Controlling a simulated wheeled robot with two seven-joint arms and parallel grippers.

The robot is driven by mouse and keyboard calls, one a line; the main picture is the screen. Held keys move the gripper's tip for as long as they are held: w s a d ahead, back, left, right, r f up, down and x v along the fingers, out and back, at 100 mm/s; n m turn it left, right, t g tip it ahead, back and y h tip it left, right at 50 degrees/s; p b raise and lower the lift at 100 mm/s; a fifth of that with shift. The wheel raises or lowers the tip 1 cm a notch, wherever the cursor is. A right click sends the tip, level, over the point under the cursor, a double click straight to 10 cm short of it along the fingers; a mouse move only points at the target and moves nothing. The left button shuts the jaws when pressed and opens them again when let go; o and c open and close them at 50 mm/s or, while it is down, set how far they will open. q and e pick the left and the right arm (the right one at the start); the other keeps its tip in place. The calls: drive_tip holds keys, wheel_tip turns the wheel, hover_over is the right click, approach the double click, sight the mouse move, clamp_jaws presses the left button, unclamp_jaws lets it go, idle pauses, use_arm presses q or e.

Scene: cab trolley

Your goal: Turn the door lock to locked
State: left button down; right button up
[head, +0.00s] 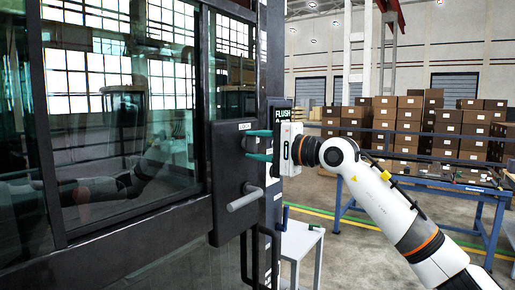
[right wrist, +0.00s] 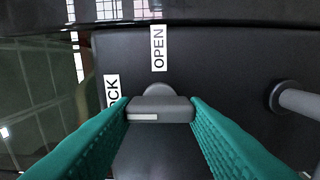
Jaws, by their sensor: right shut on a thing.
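The door lock's grey turn knob (right wrist: 160,108) sits on a dark plate (head: 228,165) on the cab door. In the right wrist view, the knob lies crosswise between the teal fingers of my right gripper (head: 248,145), which is shut on it. A white mark shows on the left part of the knob. An OPEN label (right wrist: 158,48) is above the knob, and a partly covered LOCK label (right wrist: 112,90) is to its upper left. In the head view the fingers hide the knob. My left gripper is not in view.
A grey door handle (head: 245,198) sticks out below the gripper; it shows at right in the wrist view (right wrist: 298,100). Cab glass (head: 120,110) is at left. A small white table (head: 302,238) stands below my arm. A blue-framed bench (head: 440,190) and stacked boxes (head: 400,125) are behind.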

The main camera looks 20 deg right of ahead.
drive_tip(key=shift+n, duration=0.3)
drive_tip(key=o, duration=1)
drive_tip(key=shift+s+d+f+b, duration=0.1)
drive_tip(key=shift+s+d+b, duration=0.25)
drive_tip(key=shift+s, duration=0.05)
drive_tip(key=b+v, duration=0.3)
drive_tip(key=v, duration=0.8)
drive_tip(key=shift+a, duration=0.1)
